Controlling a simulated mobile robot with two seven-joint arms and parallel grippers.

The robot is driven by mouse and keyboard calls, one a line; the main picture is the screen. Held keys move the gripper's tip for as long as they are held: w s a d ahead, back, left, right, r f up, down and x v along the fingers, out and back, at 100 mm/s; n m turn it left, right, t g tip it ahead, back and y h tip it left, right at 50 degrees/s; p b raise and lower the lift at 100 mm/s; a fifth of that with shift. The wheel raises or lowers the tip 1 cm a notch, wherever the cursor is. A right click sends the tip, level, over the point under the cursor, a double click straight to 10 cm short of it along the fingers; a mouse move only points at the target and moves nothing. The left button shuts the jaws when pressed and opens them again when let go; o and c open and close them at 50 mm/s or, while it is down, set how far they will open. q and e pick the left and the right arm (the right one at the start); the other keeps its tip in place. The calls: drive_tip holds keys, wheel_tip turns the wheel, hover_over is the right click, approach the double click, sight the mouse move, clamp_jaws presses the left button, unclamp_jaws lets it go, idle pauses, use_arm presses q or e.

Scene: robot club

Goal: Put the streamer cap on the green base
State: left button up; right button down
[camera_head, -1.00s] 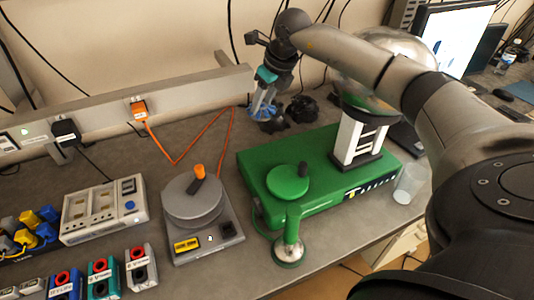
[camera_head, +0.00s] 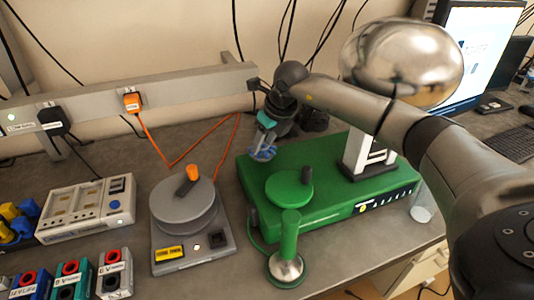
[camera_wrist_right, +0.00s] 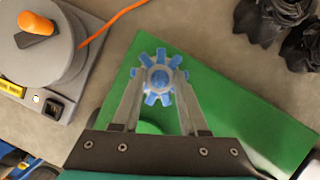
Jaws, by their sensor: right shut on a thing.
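My right gripper (camera_head: 265,148) is shut on a blue toothed cap (camera_wrist_right: 158,76), which seems to be the streamer cap. In the right wrist view the cap sits between the two fingertips, above the green surface. The cap also shows in the head view (camera_head: 263,154), near the back left of the green base (camera_head: 340,208). I cannot tell whether it touches. The base is a long green box with a round green disc (camera_head: 289,187) on its left part. A white column (camera_head: 364,153) stands on its right part, below a big silver sphere (camera_head: 402,58). My left gripper is not in view.
A grey round device (camera_head: 186,212) with an orange knob stands left of the base. A clear cup (camera_head: 422,206) is at the right. Dark crumpled things (camera_wrist_right: 295,35) lie behind the base.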

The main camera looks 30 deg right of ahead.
drive_tip(key=shift+f+b, duration=0.35)
drive_tip(key=shift+f, duration=0.55)
drive_tip(key=shift+d+f, duration=0.1)
drive_tip(key=shift+f, duration=0.15)
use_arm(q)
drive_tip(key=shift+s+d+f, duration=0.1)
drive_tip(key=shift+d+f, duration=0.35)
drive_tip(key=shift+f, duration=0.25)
use_arm(e)
drive_tip(key=shift+r, duration=0.1)
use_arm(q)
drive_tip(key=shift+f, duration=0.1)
use_arm(e)
drive_tip(key=shift+c, duration=2.2)
unclamp_jaws()
